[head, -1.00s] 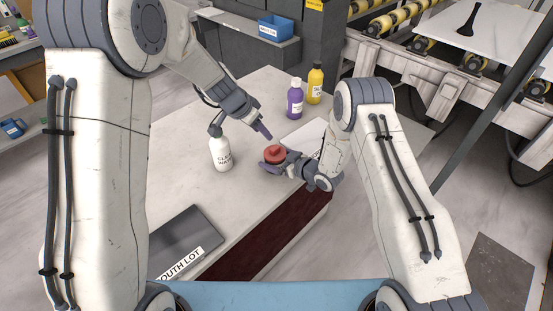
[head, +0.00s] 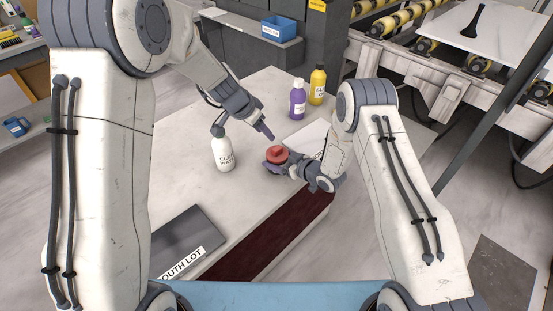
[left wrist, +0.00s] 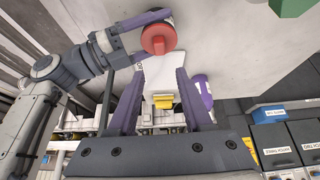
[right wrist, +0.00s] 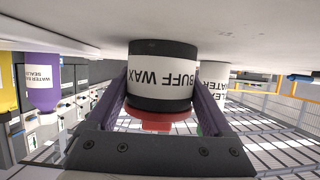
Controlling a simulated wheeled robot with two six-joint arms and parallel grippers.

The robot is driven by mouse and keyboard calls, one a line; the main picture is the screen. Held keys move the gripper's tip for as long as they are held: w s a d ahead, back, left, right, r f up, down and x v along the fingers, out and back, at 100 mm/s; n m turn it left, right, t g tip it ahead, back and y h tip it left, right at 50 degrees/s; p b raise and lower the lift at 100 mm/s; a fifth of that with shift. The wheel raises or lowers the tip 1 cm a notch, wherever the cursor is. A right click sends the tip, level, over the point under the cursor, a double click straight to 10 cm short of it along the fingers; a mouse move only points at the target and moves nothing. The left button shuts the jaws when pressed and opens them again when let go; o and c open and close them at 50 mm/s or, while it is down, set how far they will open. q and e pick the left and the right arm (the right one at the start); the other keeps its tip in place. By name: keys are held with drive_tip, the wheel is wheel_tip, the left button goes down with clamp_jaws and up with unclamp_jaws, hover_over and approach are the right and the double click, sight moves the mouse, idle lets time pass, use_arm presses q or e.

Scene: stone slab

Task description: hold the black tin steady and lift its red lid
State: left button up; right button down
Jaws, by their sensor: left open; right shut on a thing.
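The black tin (right wrist: 162,68) has a white "BUFF WAX" label and stands on the stone slab. Its red lid (head: 277,154) is on top, and the lid's raised knob faces the left wrist view (left wrist: 158,42). My right gripper (right wrist: 160,95) is shut on the tin's sides, with one finger on each side. It reaches the tin from the right in the head view. My left gripper (head: 268,135) is open and empty. It hangs above the lid and slightly behind it, apart from it, with its fingers (left wrist: 155,85) spread.
A white spray bottle (head: 222,150) stands left of the tin. A purple bottle (head: 298,100) and a yellow bottle (head: 317,86) stand behind. A dark "SOUTH LOT" case (head: 190,242) lies at the slab's front left. Bare slab (head: 185,175) lies left of the tin.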

sight(277, 148)
idle(0.4)
use_arm(q)
drive_tip(key=o, duration=0.4)
drive_tip(key=shift+o, duration=0.2)
drive_tip(key=d+m, duration=0.1)
drive_tip(key=m, duration=0.1)
drive_tip(key=d+m+g, duration=0.1)
drive_tip(key=d+m, duration=0.1)
drive_tip(key=m, duration=0.1)
drive_tip(key=w+d+m+g, duration=0.1)
drive_tip(key=d+m, duration=0.1)
drive_tip(key=m, duration=0.1)
drive_tip(key=shift+d+r+y, duration=0.1)
drive_tip(key=shift+r+y, duration=0.05)
drive_tip(key=shift+y, duration=0.15)
drive_tip(key=w+f+m+y, duration=0.1)
drive_tip(key=f+m, duration=0.2)
drive_tip(key=w+f+m+y, duration=0.1)
drive_tip(key=f+m+y, duration=0.1)
drive_tip(key=f+m, duration=0.1)
drive_tip(key=w+a+f+m+g+y, duration=0.1)
drive_tip(key=f+m, duration=0.3)
drive_tip(key=shift+f+y, duration=0.1)
drive_tip(key=shift+y, duration=0.2)
clamp_jaws()
